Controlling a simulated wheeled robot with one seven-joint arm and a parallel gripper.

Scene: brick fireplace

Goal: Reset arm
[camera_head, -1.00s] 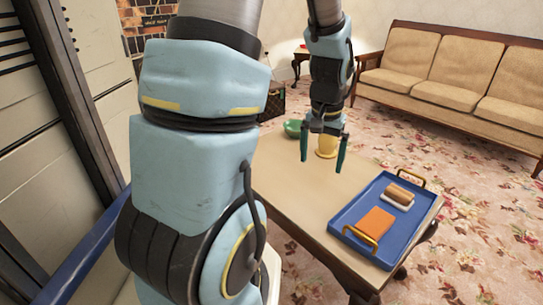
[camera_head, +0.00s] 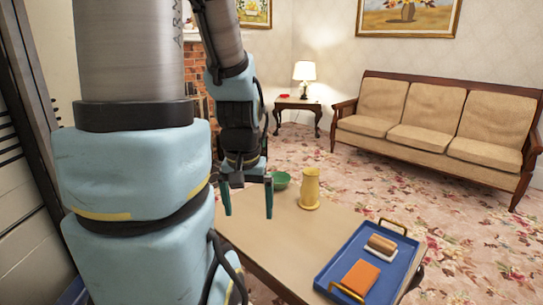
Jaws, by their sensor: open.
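My arm fills the left side of the head view. My gripper (camera_head: 248,198) hangs at its end with its two teal fingers pointing down, spread apart with nothing between them. In the picture it shows at the left edge of the coffee table (camera_head: 290,236), left of a yellow pitcher (camera_head: 310,190) and just left of and below a green bowl (camera_head: 281,180). I cannot tell its exact height above the table.
A blue tray (camera_head: 398,273) on the table's right end holds an orange block (camera_head: 361,276) and a hot-dog-like item (camera_head: 382,245) on a small white dish. A sofa (camera_head: 430,120) and a side table (camera_head: 297,107) with a lamp (camera_head: 305,76) stand behind. Carpet between is clear.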

